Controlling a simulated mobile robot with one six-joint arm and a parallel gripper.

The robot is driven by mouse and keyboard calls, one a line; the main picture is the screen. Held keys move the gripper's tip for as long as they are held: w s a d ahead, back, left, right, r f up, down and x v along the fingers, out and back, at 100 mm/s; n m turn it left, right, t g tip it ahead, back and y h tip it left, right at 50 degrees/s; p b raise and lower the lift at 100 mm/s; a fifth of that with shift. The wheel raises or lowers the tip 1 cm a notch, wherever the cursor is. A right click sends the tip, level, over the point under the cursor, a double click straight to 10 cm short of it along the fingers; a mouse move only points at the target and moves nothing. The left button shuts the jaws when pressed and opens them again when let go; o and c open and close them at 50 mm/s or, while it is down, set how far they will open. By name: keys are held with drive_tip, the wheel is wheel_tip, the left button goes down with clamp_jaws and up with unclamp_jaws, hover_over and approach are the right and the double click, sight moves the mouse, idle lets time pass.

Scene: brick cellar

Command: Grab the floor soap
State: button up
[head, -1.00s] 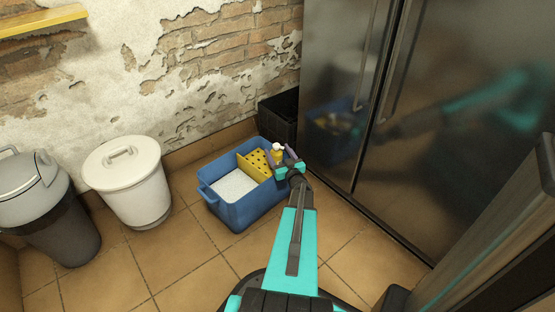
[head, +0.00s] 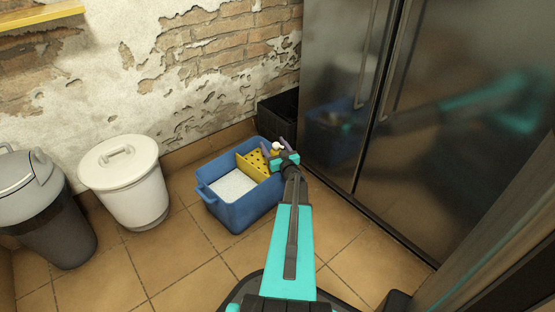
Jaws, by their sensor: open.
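The floor soap appears to be a small bottle with a pale round cap (head: 277,146) at the back right of the blue bucket (head: 232,217). Most of its body is hidden behind my gripper in the head view. My gripper (head: 275,152) is open, with its fingers at the bottle's cap. I cannot tell whether the fingers touch it. The bucket has a yellow perforated divider (head: 254,164) and a whitish surface (head: 232,185) in its left compartment.
A white lidded bin (head: 127,184) and a grey bin with a dark lower part (head: 42,210) stand to the left. A black crate (head: 281,117) sits behind the bucket. A dark glossy fridge (head: 400,120) stands close on the right. Tiled floor is free in front.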

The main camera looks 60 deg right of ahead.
clamp_jaws()
wheel_tip(320, 180, up, 10)
drive_tip(key=p, duration=0.5)
idle(0.6)
idle(0.5)
